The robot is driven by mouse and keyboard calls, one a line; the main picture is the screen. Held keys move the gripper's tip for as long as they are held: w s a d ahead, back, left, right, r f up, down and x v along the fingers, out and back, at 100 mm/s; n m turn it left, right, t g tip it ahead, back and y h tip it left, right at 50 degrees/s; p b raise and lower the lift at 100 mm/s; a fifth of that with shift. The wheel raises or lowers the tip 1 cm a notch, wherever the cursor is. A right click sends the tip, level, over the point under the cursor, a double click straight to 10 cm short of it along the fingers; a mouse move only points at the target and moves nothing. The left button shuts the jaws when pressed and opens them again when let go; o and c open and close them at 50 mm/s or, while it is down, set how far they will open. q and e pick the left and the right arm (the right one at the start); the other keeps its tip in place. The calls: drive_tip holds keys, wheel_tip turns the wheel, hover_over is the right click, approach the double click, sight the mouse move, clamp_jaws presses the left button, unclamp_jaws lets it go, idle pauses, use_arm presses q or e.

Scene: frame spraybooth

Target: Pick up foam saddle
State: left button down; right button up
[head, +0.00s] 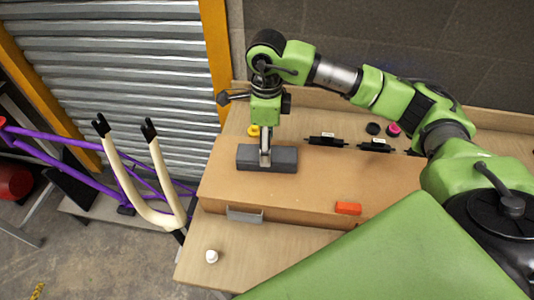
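A dark grey block, which looks like the foam saddle (285,160), lies on the brown raised board (235,190) on the bench. My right gripper (265,158) points down at the middle of this block, with its fingers at the block's top and partly overlapping it. I cannot tell whether the fingers are closed on it or only beside it. The block looks level and shows no clear gap from the board. My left gripper is not in view.
Black clamp-like parts (326,140), a pink-and-black knob (393,130) and a yellow piece (253,131) lie around the board. An orange block (348,208) and white cap (211,256) are nearer. A purple bicycle frame with a cream fork (165,190) stands left.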

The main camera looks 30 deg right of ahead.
wheel_tip(320, 180, down, 4)
drive_tip(key=p, duration=0.2)
drive_tip(key=shift+s+p, duration=0.15)
drive_tip(key=shift+p, duration=0.15)
drive_tip(key=shift+f, duration=0.45)
drive_tip(key=c, duration=0.9)
